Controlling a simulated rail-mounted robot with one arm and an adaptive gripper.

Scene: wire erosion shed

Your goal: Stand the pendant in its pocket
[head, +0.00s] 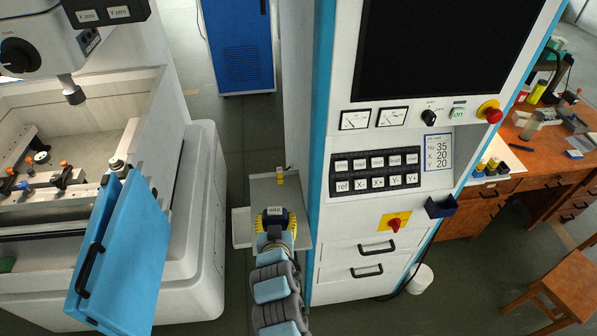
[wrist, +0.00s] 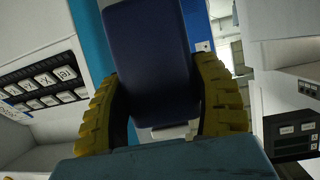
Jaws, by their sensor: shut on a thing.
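My gripper (head: 275,218) has yellow ridged fingers and is shut on the pendant (head: 285,215), a dark blue block, in the gap left of the control cabinet. A small dark blue open holder (head: 440,206), which looks like the pocket, is on the lower right of the cabinet front. It is well to the right of my gripper, and its inside is hidden.
The white control cabinet (head: 340,235) with blue edges stands just right of my gripper. A grey metal shelf (head: 263,190) lies behind and below the pendant. The erosion machine with its open blue door (head: 125,250) is left. A wooden desk (head: 525,150) and stool (head: 570,285) are right.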

